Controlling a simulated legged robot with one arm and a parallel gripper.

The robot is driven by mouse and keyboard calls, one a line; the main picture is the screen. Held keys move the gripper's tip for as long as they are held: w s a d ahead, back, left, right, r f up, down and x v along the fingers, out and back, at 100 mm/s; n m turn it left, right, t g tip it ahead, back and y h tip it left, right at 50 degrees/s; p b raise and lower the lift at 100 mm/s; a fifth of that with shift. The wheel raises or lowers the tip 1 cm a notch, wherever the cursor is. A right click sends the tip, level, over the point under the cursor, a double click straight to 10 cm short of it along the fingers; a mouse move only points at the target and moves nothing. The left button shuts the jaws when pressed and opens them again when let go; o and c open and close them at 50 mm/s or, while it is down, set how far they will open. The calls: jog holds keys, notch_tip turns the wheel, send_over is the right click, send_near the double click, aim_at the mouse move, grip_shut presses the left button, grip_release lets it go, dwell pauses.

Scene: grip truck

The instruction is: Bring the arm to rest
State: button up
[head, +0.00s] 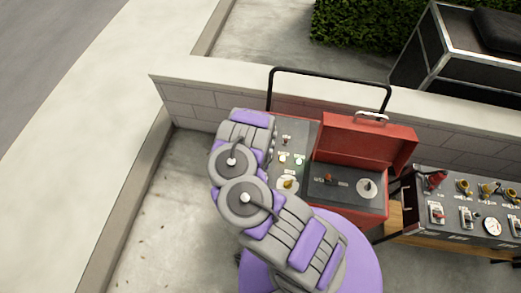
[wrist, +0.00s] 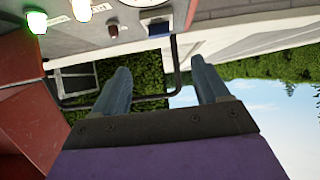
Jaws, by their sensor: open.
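My gripper (wrist: 160,88) shows in the wrist view with its two grey-blue fingers apart and nothing between them. In the head view my grey and purple arm is folded in front of the red machine, and the gripper itself is hidden there. The red machine (head: 395,140) has a raised red lid and a dark panel with a dial. In the wrist view its grey panel (wrist: 190,14), with a lit green button (wrist: 37,20) and a lit pale button (wrist: 81,10), lies just beyond the fingers and appears upside down.
A grey control panel (head: 460,231) with several switches and gauges stands on a wooden support at the right. A low block wall (head: 190,100) runs behind. A black case (head: 437,58) and a hedge (head: 360,28) are beyond it. Concrete floor at the left (head: 165,215) is clear.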

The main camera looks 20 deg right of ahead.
jog(key=shift+s+a+r, duration=0.2)
jog(key=shift+s+a, duration=0.05)
jog(key=shift+s, duration=0.05)
dwell(0.5)
